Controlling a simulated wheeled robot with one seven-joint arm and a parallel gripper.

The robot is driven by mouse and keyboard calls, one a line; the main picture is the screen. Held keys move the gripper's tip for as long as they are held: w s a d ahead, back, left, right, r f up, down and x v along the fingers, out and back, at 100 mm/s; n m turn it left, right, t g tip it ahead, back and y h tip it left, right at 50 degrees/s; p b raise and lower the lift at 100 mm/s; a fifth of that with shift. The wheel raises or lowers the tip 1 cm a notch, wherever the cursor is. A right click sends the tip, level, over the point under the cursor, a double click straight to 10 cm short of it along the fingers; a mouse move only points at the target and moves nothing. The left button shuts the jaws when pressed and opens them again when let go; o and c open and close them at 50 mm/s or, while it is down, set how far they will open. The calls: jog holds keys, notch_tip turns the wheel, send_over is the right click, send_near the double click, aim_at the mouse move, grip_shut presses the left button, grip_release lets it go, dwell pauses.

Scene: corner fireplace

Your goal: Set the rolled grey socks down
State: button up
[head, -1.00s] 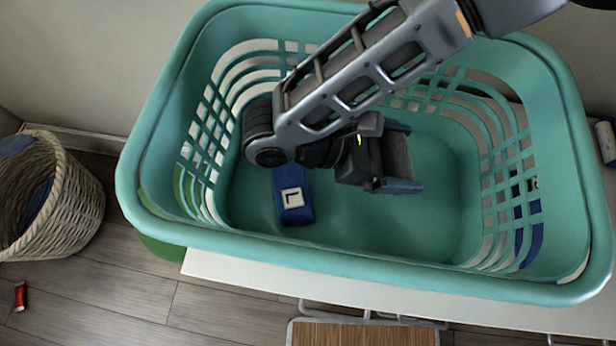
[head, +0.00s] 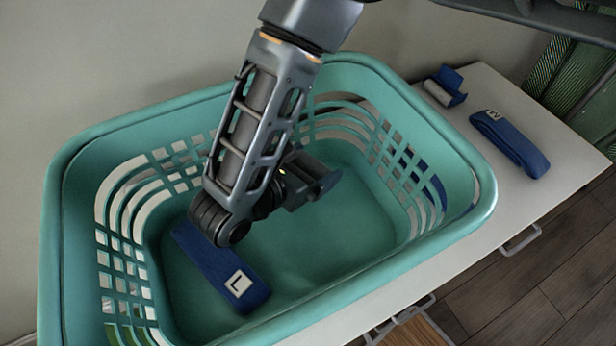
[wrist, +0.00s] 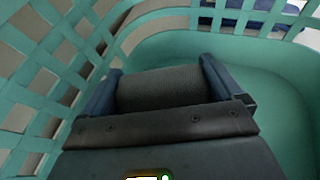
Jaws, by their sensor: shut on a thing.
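My gripper (head: 322,184) is inside the teal laundry basket (head: 478,205), low over its floor. In the wrist view, my gripper (wrist: 165,82) is shut on the rolled grey socks (wrist: 165,90), a dark grey textured roll between the two bluish fingers. In the head view the socks are hidden behind my gripper and arm. The wrist view shows the basket floor (wrist: 270,95) beyond the roll and the slatted wall at left. I cannot tell whether the roll touches the floor.
A blue strip with an L label (head: 205,255) lies in the basket's left part. The basket stands on a white surface (head: 545,115). To its right lie a labelled blue strip (head: 510,143) and a blue item with a grey roll (head: 440,92). The basket floor's right part is clear.

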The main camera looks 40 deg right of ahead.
jog(key=shift+f, duration=2.05)
jog(key=o, duration=0.7)
jog(key=shift+f, duration=0.1)
jog(key=shift+c, duration=0.2)
jog(key=b+v, duration=0.1)
jog(key=v, duration=1.1)
